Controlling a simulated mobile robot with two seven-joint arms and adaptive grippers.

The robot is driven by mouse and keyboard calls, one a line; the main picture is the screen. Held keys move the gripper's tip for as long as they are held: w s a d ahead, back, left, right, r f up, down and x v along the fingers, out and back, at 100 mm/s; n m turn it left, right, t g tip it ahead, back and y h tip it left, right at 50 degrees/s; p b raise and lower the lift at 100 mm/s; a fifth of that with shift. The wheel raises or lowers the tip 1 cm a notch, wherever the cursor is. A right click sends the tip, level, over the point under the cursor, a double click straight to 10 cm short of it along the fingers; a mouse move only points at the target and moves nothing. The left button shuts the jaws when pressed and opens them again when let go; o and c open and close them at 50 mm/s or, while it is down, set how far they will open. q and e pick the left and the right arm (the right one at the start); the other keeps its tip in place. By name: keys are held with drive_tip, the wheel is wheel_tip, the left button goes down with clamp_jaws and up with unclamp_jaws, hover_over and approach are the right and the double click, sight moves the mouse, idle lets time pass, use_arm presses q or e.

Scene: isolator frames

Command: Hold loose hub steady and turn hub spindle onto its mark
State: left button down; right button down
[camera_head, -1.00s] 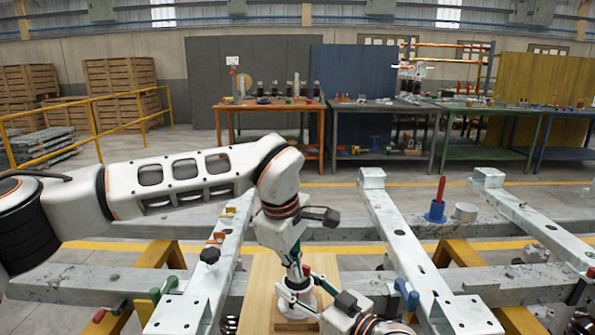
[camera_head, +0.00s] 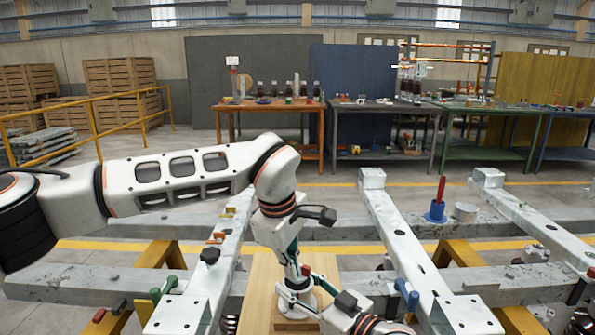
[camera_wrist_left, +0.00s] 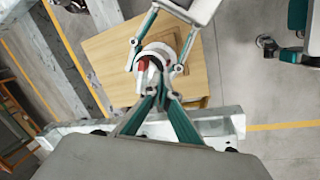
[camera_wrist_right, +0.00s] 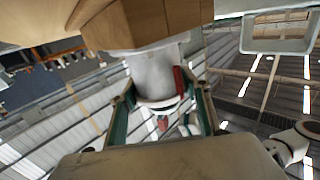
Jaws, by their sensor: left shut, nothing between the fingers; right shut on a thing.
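The loose hub is a pale grey-white round piece (camera_head: 299,303) on a light wooden board; it also shows in the left wrist view (camera_wrist_left: 163,50) and the right wrist view (camera_wrist_right: 153,76). A red part (camera_wrist_left: 142,65) shows at the hub's top, beside its spindle, and a red strip (camera_wrist_right: 179,80) runs along its side. My right gripper (camera_wrist_right: 162,105) is shut on the hub, one finger on each side. My left gripper (camera_wrist_left: 160,97) is shut and empty, its fingertips close to the spindle; I cannot tell whether they touch it. The spindle's mark is not clear.
The wooden board (camera_head: 262,270) lies between pale steel beams (camera_head: 405,240). A blue piece with a red pin (camera_head: 437,213) and a grey cylinder (camera_head: 466,211) stand on the right beams. Clamps with coloured handles (camera_head: 165,288) sit on the left.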

use_arm(q)
drive_tip(key=shift+w+a, duration=0.25)
drive_tip(key=shift+a, duration=0.3)
drive_tip(key=shift+w+a, duration=0.2)
drive_tip(key=shift+w+a, duration=0.15)
drive_tip(key=shift+a, duration=0.1)
idle(0.5)
drive_tip(key=w+v, duration=0.1)
drive_tip(key=v, duration=0.5)
idle(0.4)
drive_tip(key=shift+s+d+r, duration=0.1)
drive_tip(key=shift+s+d, duration=0.05)
drive_tip(key=shift+d, duration=0.05)
